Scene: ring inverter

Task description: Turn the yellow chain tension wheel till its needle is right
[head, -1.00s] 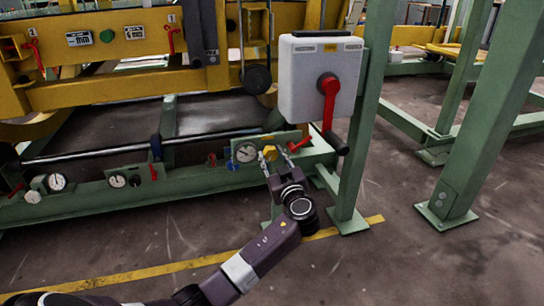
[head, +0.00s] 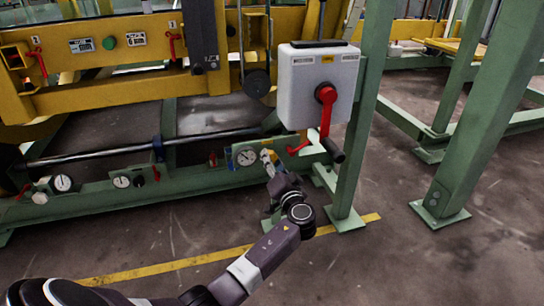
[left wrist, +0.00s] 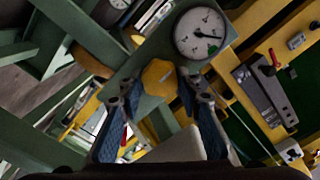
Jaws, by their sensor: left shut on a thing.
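The yellow chain tension wheel (left wrist: 159,77) sits on a green panel, between the two fingers of my left gripper (left wrist: 158,92) in the left wrist view. In the head view my left gripper (head: 270,164) is at the panel and largely hides the wheel. It is shut on the wheel. The round white gauge (left wrist: 201,34) is beside the wheel, with a dark needle pointing to the right and slightly down, and a green patch low on its face. The gauge also shows in the head view (head: 246,157), too small to read. My right gripper is not in view.
A white box with a red lever (head: 318,85) is mounted just above the panel. A red handle (head: 299,147) is close to the right of my gripper. More gauges (head: 62,183) line the green beam at left. A green post (head: 357,150) stands at right.

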